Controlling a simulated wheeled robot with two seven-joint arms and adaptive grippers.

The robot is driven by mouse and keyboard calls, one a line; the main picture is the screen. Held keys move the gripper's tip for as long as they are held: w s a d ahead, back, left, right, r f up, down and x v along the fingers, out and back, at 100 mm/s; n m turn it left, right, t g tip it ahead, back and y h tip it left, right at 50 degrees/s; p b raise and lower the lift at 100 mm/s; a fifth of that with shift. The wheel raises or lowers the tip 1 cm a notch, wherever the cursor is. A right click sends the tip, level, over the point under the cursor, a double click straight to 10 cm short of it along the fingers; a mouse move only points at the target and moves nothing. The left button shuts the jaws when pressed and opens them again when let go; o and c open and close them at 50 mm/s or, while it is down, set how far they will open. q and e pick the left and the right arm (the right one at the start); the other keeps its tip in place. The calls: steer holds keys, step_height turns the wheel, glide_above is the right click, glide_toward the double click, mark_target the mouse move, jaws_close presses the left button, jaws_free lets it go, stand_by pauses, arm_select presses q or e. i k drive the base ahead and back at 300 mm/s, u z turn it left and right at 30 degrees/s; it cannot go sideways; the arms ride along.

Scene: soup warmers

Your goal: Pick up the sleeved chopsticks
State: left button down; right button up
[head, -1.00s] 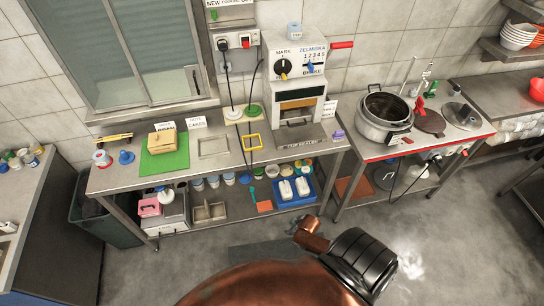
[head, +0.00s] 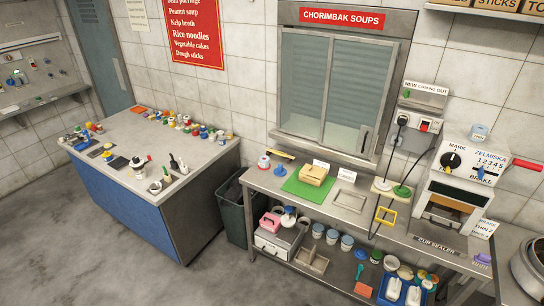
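A thin yellow stick-like thing with dark parts (head: 281,153) lies at the back left of the steel table (head: 268,185), by the wall under the window. It may be the sleeved chopsticks, but it is too small to be sure. A red-and-white round item (head: 264,163) and a blue item (head: 278,170) stand just in front of it. Neither of my grippers shows in the head view.
A green mat (head: 296,186) bears a tan box (head: 313,174). A cup sealer (head: 459,190) stands at the table's right. A blue-sided counter (head: 120,205) with many small items is at left. A green bin (head: 232,215) fills the gap. Grey floor lies open in front.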

mark_target(274, 151)
steer(key=u, duration=0.6)
steer(key=i, duration=0.75)
steer(key=u, duration=0.5)
